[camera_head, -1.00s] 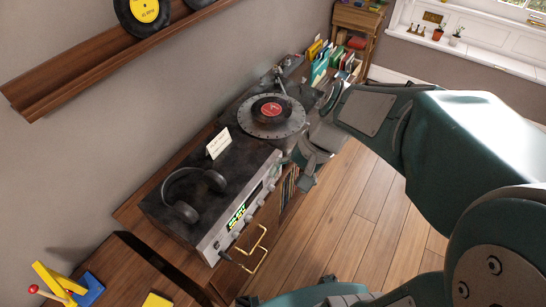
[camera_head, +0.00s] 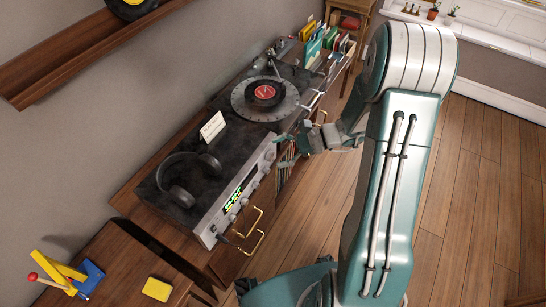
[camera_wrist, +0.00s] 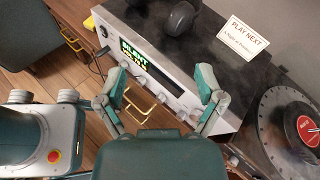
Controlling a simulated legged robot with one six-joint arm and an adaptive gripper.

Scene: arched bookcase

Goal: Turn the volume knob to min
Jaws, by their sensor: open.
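The receiver (camera_head: 232,200) is a dark box with a silver front. Its lit green and yellow display (camera_head: 239,192) also shows in the wrist view (camera_wrist: 134,54), where the top line appears to read "SILENT". Small round knobs (camera_head: 244,201) line the silver front; I cannot tell which is the volume knob. My gripper (camera_head: 290,141) is near the far end of the receiver front, by the turntable. In the wrist view my gripper (camera_wrist: 162,84) has its two fingers wide apart, with the receiver front beyond them and nothing between them.
Black headphones (camera_head: 188,180) and a white card (camera_head: 212,127) are on top of the receiver. A turntable (camera_head: 265,100) with a red-labelled record stands beyond it. Brass handles (camera_head: 250,232) stick out below the front. The wooden floor (camera_head: 470,200) at right is clear.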

